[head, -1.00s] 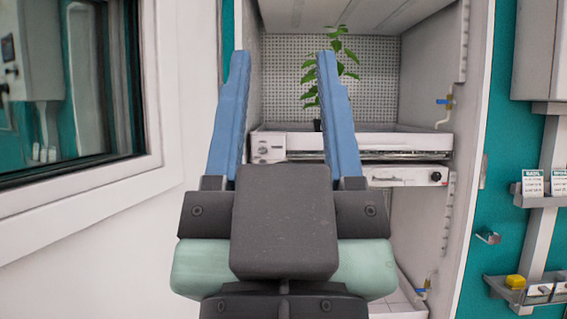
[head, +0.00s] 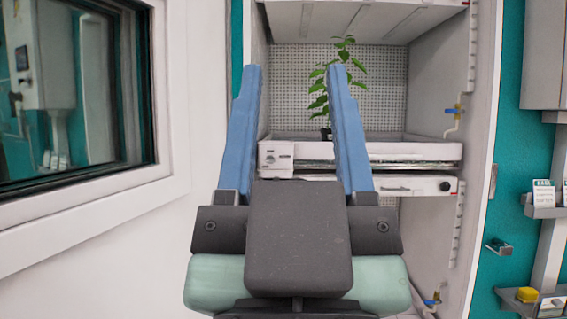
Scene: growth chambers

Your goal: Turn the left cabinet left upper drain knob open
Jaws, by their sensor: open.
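My gripper (head: 295,70) is open and empty, its two blue fingers pointing ahead into the open cabinet (head: 484,140). The cabinet's upper tray (head: 410,151) has a small pale knob (head: 284,157) on its left front corner. This knob shows between the fingers in the picture, beyond the gripper and apart from it. A small dark knob (head: 445,187) sits at the right end of the panel below the tray. The gripper body hides the panel's left part and most of the lower compartment. I cannot tell how far the pale knob is turned.
A green plant (head: 322,104) in a dark pot stands on the upper tray. A white wall with a dark-framed window (head: 80,90) is on the left. Small shelves (head: 545,212) hang on the teal wall at right.

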